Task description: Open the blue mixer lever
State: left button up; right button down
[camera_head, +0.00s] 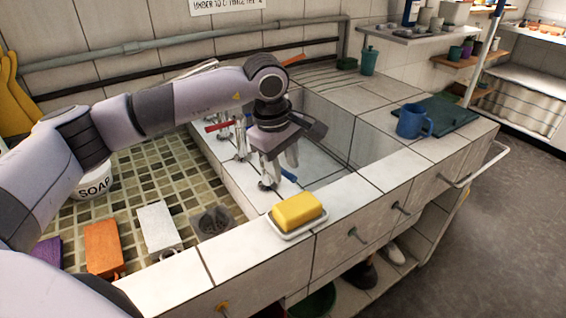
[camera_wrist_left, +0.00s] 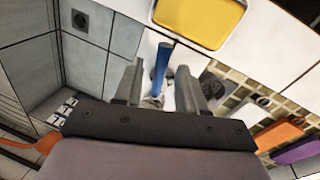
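The blue mixer lever (camera_head: 289,175) sticks out from a metal tap on the tiled ledge between the two basins. In the left wrist view the blue lever (camera_wrist_left: 161,64) stands between the two finger pads. My left gripper (camera_head: 280,164) is over this tap, pointing down, and its fingers (camera_wrist_left: 158,84) are apart with a gap on each side of the lever. I cannot tell whether a finger touches it. The tap's body is partly hidden behind the fingers. My right gripper is in neither view.
A red lever (camera_head: 216,126) is on another tap farther back. A yellow block (camera_head: 297,209) sits in a dish on the front ledge. A blue mug (camera_head: 413,121) stands on the right.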

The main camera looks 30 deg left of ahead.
pick_arm(q)
notch_tip(320, 180, up, 7)
jog(key=s, duration=0.1)
jog(key=shift+s+a, duration=0.2)
dwell(0.6)
